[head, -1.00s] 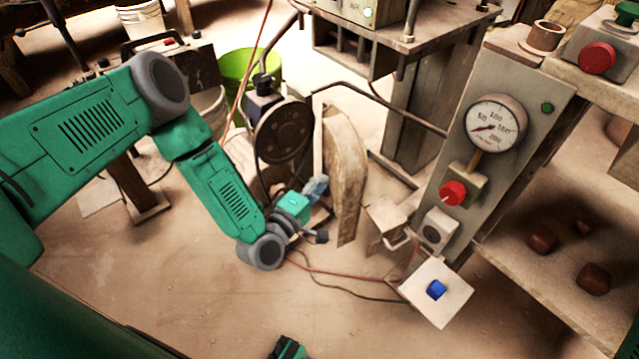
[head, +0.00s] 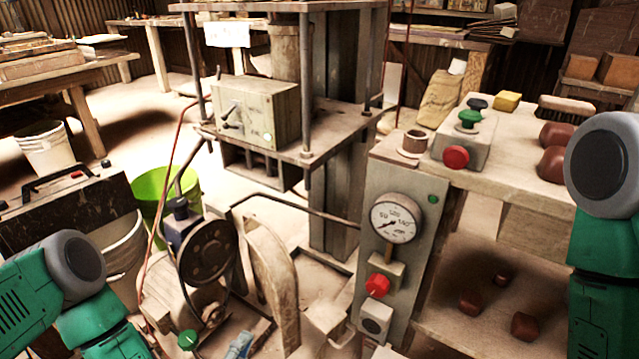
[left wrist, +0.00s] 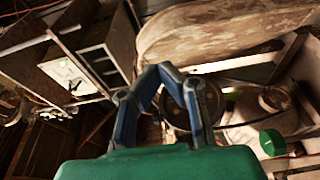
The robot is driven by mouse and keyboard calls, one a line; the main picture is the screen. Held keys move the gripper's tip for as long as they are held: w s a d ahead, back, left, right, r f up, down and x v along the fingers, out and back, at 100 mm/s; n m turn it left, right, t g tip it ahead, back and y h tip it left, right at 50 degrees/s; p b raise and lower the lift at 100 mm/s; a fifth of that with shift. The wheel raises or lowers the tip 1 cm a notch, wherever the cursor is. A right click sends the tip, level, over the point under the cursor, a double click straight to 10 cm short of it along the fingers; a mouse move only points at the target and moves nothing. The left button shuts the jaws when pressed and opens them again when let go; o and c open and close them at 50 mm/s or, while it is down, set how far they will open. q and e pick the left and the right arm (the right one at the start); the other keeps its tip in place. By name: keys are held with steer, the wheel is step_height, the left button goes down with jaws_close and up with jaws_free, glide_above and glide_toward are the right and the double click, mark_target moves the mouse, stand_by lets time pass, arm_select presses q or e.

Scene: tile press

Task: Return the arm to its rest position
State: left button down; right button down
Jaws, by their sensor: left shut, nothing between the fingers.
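My left arm (head: 65,300) comes in at the lower left of the head view, green with a grey joint, bent downward.
A motor with a wheel (head: 208,252) and a curved guard (head: 272,270) stand close to my left arm. The press (head: 340,130) and its gauge panel (head: 392,240) stand in the middle. A green bucket (head: 165,195) is behind the motor. A bench (head: 520,150) is on the right.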

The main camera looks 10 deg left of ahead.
arm_select(q)
steer(key=s+d+f+m+g+h, duration=0.2)
steer(key=s+d+f+m+g, duration=0.25)
steer(key=s+m+g, duration=0.35)
steer(key=s+a+f+m+g+y, duration=0.1)
steer(key=s+a+m+g+y, duration=0.2)
steer(key=s+a+m+g, duration=0.3)
steer(key=s+a+r+m+g+y+p, duration=0.1)
steer(key=s+a+r+m+g+y, duration=0.2)
steer(key=s+a, duration=0.45)
step_height(320, 180, up, 12)
steer(key=n+p, duration=0.1)
steer(key=p, duration=1)
steer(key=shift+d, duration=0.25)
steer(key=shift+w+f, duration=0.1)
steer(key=shift+w, duration=0.1)
steer(key=shift+s, duration=0.1)
